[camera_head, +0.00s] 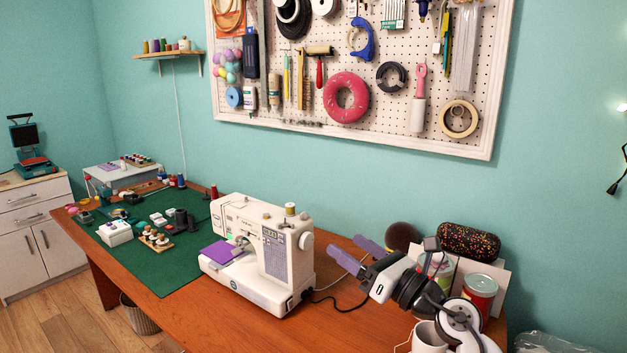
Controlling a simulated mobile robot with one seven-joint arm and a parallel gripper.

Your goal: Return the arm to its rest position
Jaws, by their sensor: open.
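My gripper (345,243) is at the right of the head view, above the right part of the wooden table (345,318). Its two purple fingers are spread apart with nothing between them. They point up and to the left, toward the wall. My white and black arm runs from the gripper down to the lower right edge and hides part of the table and the things behind it.
A white sewing machine (275,262) with purple cloth stands left of my gripper. A green mat (165,270) with small items lies left. A pegboard (400,130) hangs above.

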